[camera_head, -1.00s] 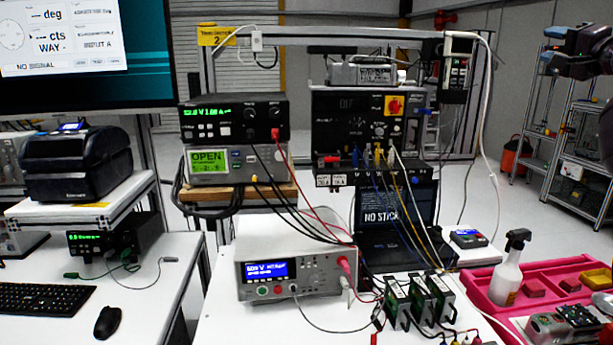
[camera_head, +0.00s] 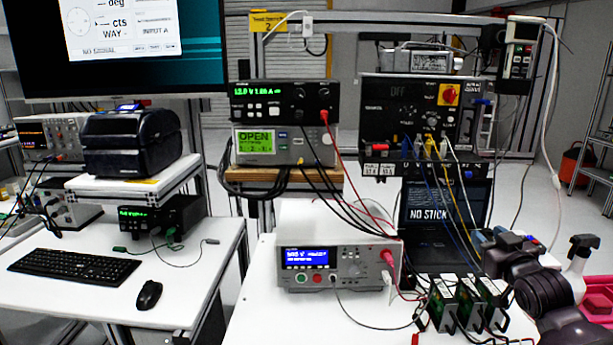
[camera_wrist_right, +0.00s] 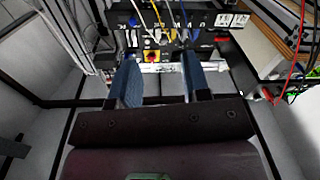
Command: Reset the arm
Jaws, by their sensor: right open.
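My right arm enters the head view at the lower right, bent, with dark links. Its gripper (camera_head: 492,240) has blue fingers and is in front of the laptop's right edge. In the right wrist view the two blue fingers of my right gripper (camera_wrist_right: 161,75) stand apart with nothing between them. The black power unit (camera_head: 410,115) with a red knob and several cables is behind and above the gripper; its socket row also shows in the right wrist view (camera_wrist_right: 165,38). My left gripper is in neither view.
Cables hang from the power unit near the gripper. A white bench meter (camera_head: 335,255) stands to the left. Bare bench (camera_head: 255,315) lies left of the meter.

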